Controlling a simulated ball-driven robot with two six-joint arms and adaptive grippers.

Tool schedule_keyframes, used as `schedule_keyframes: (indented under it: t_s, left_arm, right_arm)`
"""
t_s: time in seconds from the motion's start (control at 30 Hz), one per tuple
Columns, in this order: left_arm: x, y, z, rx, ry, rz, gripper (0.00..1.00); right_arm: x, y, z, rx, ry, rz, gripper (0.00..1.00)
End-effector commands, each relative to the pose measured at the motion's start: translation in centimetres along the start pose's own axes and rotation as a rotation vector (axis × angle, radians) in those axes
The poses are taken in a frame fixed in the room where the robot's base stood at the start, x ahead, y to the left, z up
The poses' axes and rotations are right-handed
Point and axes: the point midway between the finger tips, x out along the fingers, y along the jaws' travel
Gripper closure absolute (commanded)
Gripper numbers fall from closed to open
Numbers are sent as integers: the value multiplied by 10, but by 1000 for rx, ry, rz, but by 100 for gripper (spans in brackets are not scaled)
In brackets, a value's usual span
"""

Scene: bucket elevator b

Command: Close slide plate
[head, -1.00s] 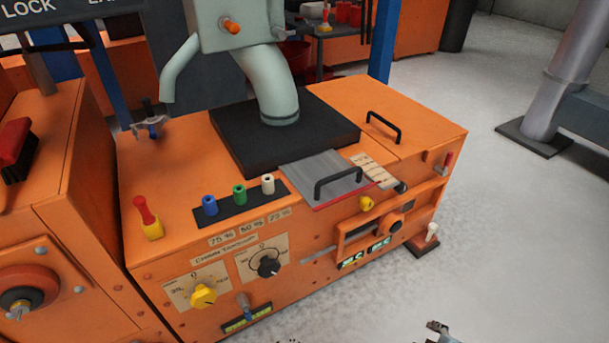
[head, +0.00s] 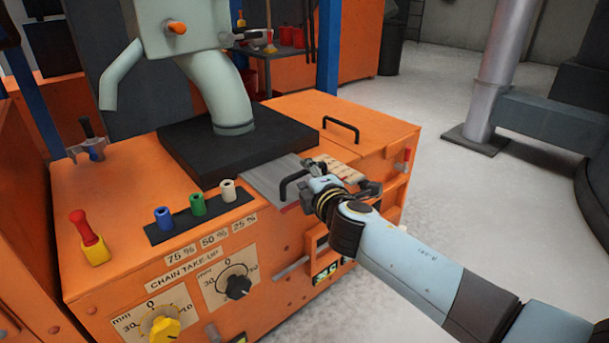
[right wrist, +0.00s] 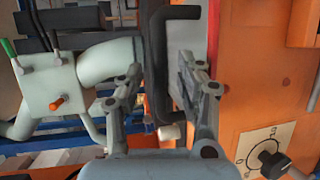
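The slide plate (head: 266,178) is a flat grey metal plate with a red front edge, on top of the orange machine in front of the black base of the chute. Its black bar handle (head: 287,186) is partly hidden by my right gripper (head: 322,178) in the head view. In the right wrist view the handle (right wrist: 158,75) runs between the two spread fingers of my right gripper (right wrist: 160,72). The fingers look open around it, and I cannot tell whether either touches it. My left gripper is not in view.
Blue, green and white knobs (head: 198,205) stand left of the plate. A red-and-yellow lever (head: 89,238) stands at the front left. Another black handle (head: 341,128) is on the machine top behind the plate. The grey chute (head: 215,95) rises behind.

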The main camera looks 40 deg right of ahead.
Motion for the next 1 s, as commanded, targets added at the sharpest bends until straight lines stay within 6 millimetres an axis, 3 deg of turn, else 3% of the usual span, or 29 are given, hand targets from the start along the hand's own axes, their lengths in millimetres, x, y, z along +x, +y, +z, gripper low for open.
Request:
schedule_keyframes:
  t_s: [0.2,0.5,0.8,1.0]
  left_arm:
    - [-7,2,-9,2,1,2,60]
    - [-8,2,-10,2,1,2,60]
    - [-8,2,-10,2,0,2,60]
    - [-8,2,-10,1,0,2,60]
  right_arm:
    - [23,-1,0,0,0,0,63]
    - [25,0,0,0,0,-1,63]
    - [25,0,0,0,0,-1,100]
    - [25,0,0,0,0,0,100]
